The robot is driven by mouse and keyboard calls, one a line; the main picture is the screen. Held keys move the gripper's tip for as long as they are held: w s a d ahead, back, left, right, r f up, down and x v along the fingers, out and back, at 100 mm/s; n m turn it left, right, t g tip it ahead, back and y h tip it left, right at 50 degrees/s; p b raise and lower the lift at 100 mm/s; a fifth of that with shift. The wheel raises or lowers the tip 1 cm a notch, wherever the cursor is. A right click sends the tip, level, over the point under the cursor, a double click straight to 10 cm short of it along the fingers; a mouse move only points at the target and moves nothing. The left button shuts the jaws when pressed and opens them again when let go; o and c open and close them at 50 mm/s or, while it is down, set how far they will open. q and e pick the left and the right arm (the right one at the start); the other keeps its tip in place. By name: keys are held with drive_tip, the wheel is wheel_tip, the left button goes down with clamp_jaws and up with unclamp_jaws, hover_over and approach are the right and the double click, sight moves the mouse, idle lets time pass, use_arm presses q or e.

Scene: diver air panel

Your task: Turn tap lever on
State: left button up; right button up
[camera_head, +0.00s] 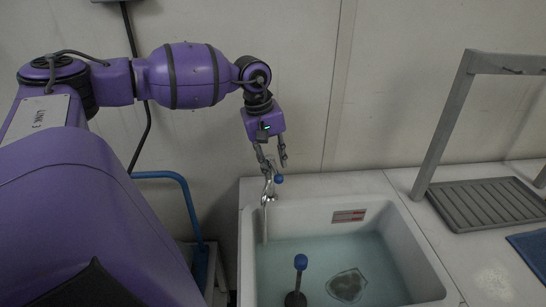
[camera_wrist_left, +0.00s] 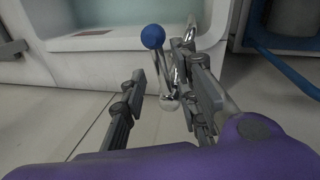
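The tap lever (camera_wrist_left: 157,65) is a thin metal rod with a blue ball (camera_wrist_left: 153,36) on its end. It rises from the chrome tap (camera_wrist_left: 170,103) at the sink's back edge. In the head view the blue ball (camera_head: 279,179) shows just below my left gripper (camera_head: 273,163). The tap spout (camera_head: 267,197) hangs over the sink. My left gripper (camera_wrist_left: 168,88) is open, its fingers spread on either side of the lever, with a clear gap on the left finger's side. The right finger is close to the lever; contact cannot be told. My right gripper is not in view.
A grey frame (camera_head: 443,125) and a ribbed drain mat (camera_head: 485,203) stand to the right. A blue pipe (camera_head: 187,200) is at the left. The wall is close behind the tap.

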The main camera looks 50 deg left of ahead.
use_arm(q)
drive_tip(key=v, duration=1.2)
drive_tip(key=shift+d, duration=0.1)
idle(0.4)
